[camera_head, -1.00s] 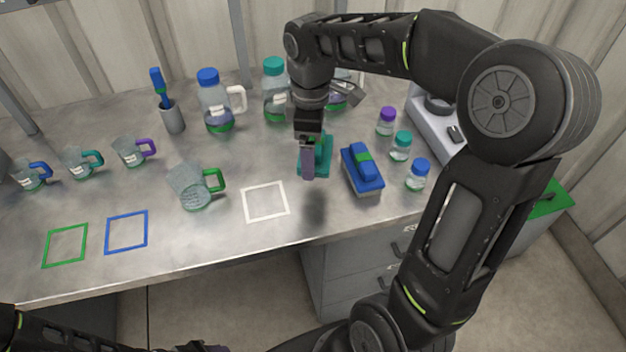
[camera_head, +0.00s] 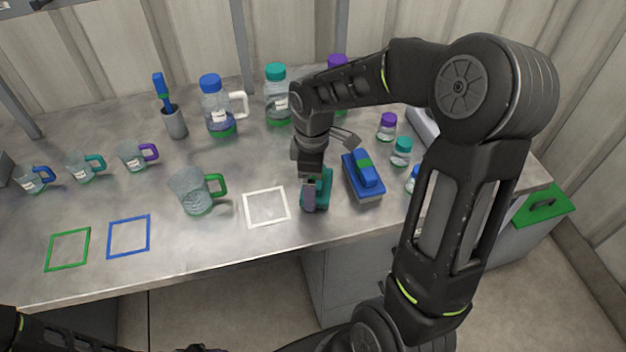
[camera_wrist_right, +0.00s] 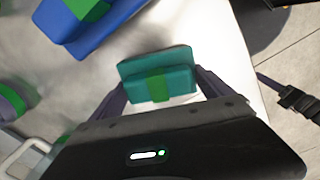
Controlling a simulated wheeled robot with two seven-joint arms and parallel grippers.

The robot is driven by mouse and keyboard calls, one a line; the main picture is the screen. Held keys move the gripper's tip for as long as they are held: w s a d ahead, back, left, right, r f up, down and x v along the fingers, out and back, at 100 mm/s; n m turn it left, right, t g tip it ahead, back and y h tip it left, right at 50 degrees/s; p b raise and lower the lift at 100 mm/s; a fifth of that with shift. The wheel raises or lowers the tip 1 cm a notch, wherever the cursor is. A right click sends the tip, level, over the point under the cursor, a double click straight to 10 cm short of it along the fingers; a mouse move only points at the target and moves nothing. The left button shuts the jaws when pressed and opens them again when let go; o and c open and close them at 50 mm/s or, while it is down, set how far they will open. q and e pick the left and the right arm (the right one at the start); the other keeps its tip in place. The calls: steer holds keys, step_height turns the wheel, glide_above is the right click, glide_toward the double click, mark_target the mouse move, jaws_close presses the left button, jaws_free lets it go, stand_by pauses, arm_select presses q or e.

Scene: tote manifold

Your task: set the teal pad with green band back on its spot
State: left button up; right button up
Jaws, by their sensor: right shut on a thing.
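The teal pad with green band (camera_head: 324,186) is between the fingers of my right gripper (camera_head: 312,190). It also shows in the right wrist view (camera_wrist_right: 158,74), with the fingers shut on its two sides. It is at or just above the table, left of a blue pad with green band (camera_head: 364,172); I cannot tell if it touches the surface. The white square outline (camera_head: 266,207) lies just left of it, empty. My left arm shows only in part at the bottom left, and its gripper cannot be made out.
A glass mug with green handle (camera_head: 192,190) stands left of the white outline. Green (camera_head: 68,250) and blue (camera_head: 129,237) outlines are empty. Bottles (camera_head: 218,108) line the back. The front table edge is close.

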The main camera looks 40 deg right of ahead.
steer(key=shift+f, duration=0.15)
steer(key=o, duration=1.6)
steer(key=shift+o, duration=0.2)
step_height(320, 180, up, 12)
steer(key=shift+r, duration=0.2)
